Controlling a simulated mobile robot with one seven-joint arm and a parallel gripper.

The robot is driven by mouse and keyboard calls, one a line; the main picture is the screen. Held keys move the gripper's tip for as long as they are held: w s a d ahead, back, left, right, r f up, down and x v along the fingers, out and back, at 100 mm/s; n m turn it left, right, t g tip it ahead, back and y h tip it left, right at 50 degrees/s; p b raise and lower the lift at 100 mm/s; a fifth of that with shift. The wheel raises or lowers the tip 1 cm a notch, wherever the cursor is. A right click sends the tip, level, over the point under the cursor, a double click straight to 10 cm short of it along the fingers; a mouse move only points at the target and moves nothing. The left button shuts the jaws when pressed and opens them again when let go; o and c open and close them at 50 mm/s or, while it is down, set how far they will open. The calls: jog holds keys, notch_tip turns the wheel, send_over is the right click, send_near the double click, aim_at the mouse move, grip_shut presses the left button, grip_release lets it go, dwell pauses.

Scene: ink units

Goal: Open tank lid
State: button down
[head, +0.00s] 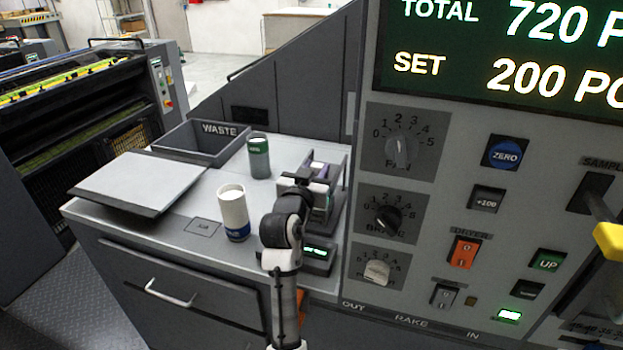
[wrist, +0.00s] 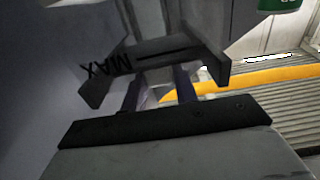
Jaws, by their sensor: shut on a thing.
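The ink unit with its tank (head: 337,190) stands at the right end of the grey worktop, against the control panel. My gripper (head: 305,182) is at the unit's upper left side, shut on a part of it. That part is mostly hidden behind my wrist, and I cannot tell for sure that it is the tank lid. In the wrist view a dark grey piece (wrist: 158,50) lies across my gripper, close up. The word MAX and a line show there, upside down. I cannot tell whether the lid is raised.
A WASTE bin (head: 184,143) and a flat pale board (head: 139,181) lie farther left. The control panel (head: 446,215) closes off the right.

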jog(key=c, duration=1.1)
grip_release()
jog(key=b+v, duration=0.4)
jog(key=v, duration=0.9)
jog(key=shift+s+a, duration=0.1)
jog(key=shift+s, duration=0.25)
jog(key=shift+r, duration=0.1)
